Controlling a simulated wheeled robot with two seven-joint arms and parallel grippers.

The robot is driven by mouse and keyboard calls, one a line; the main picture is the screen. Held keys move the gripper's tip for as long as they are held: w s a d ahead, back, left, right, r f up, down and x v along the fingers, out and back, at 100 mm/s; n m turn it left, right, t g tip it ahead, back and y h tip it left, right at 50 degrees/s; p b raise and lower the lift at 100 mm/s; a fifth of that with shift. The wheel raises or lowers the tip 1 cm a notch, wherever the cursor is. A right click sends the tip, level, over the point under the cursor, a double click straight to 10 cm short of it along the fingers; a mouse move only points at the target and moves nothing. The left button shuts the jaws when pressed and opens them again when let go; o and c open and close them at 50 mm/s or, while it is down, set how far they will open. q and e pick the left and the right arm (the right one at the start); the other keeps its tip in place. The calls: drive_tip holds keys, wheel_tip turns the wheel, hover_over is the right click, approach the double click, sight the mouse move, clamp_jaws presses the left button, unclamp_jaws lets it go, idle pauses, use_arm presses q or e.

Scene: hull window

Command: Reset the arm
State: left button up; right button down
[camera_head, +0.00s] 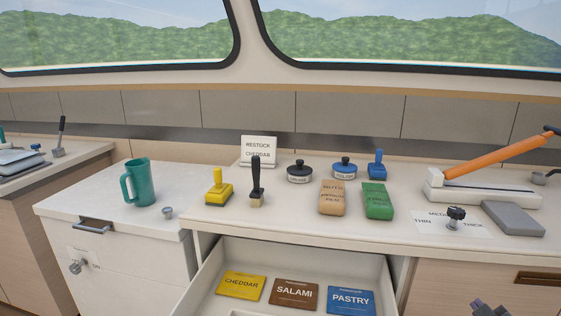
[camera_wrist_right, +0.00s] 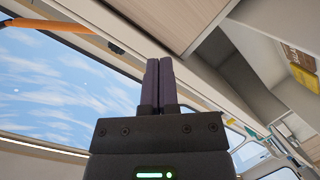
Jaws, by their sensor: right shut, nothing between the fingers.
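My right gripper (camera_head: 490,308) shows only at its tips, at the bottom right edge in the head view, in front of the counter. In the right wrist view its two dark fingers (camera_wrist_right: 158,85) are together with nothing between them. An orange lever arm (camera_head: 500,153) on a white base (camera_head: 480,188) is raised at a slant on the right of the counter. Part of the orange arm also shows at the top left of the wrist view (camera_wrist_right: 45,27). My left gripper is not in view.
An open drawer (camera_head: 205,290) holds yellow, brown and blue packets. On the counter (camera_head: 285,205) stand stamps, round lidded pots, two blocks, a sign (camera_head: 257,150), a knob (camera_head: 455,217) and a grey slab (camera_head: 513,218). A teal mug (camera_head: 143,183) stands on the white cabinet at left.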

drive_tip(key=s+a+f+m+g+y, duration=0.1)
drive_tip(key=s+a+f+g, duration=0.25)
drive_tip(key=s+f, duration=0.75)
drive_tip(key=s+a+f+m+g, duration=0.1)
drive_tip(key=s+a+f+g, duration=0.25)
drive_tip(key=s+f, duration=0.8)
drive_tip(key=s+a+f+g+y, duration=0.1)
drive_tip(key=s+a+f, duration=0.3)
drive_tip(key=s, duration=0.4)
drive_tip(key=s+a+f+m+g, duration=0.1)
drive_tip(key=s+a+f+g, duration=0.3)
drive_tip(key=s, duration=0.4)
drive_tip(key=s+a+f+g+y, duration=0.1)
drive_tip(key=s+a+f+g, duration=0.1)
drive_tip(key=s+a+f, duration=0.2)
drive_tip(key=s+a, duration=0.2)
drive_tip(key=s, duration=0.2)
drive_tip(key=shift+f+g+y+p, duration=0.3)
drive_tip(key=shift+f+g, duration=0.05)
drive_tip(key=shift+g, duration=0.05)
drive_tip(key=shift+s+a, duration=0.1)
